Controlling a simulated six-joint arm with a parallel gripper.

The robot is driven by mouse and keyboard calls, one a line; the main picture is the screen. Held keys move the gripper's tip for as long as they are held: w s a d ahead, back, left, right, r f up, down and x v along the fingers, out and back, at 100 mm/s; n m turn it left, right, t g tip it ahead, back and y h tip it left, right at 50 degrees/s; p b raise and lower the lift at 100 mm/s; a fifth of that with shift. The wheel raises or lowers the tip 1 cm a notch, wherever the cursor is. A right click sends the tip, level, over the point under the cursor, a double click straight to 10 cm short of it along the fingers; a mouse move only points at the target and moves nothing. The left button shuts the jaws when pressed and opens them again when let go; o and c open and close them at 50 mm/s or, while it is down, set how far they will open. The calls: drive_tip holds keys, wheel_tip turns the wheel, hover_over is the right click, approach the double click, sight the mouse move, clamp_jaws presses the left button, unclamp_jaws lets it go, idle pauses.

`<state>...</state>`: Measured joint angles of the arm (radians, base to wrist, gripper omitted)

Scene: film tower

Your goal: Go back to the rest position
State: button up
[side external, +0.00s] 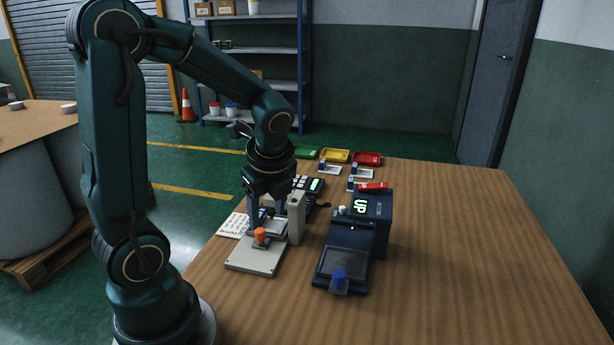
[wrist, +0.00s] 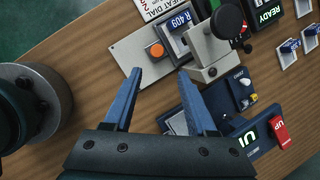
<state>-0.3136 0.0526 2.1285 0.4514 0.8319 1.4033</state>
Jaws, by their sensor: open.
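My gripper (side external: 268,212) hangs from my arm, pointing down over the grey station in the side external view. In the wrist view my gripper (wrist: 162,75) has its two blue fingers wide apart with nothing between them. The grey station (side external: 258,261) has an orange knob (wrist: 157,50), an upright post (side external: 297,215) and a black dial (wrist: 228,21). A small framed piece marked "R 409" (wrist: 178,35) sits on the station beside the knob, beyond the fingertips. In the side view my gripper partly hides this piece; contact with the station cannot be told.
A dark blue machine (side external: 378,235) with an "UP" display and red lever (side external: 373,186) stands to the right. A keypad unit (side external: 316,184) is behind. Green (side external: 305,152), yellow (side external: 335,155) and red (side external: 367,158) trays lie at the back. The table's right side (side external: 470,250) is clear.

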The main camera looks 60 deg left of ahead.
drive_tip(key=s+d+r+n+t+h, duration=0.2)
drive_tip(key=d+r+n, duration=0.1)
drive_tip(key=d+n, duration=0.4)
drive_tip(key=s+d+r+n+t+h, duration=0.2)
drive_tip(key=s+d+r+n, duration=0.1)
drive_tip(key=d+n, duration=0.4)
drive_tip(key=shift+s+d+n+t, duration=0.2)
drive_tip(key=shift+n+t, duration=0.2)
drive_tip(key=shift+n, duration=0.5)
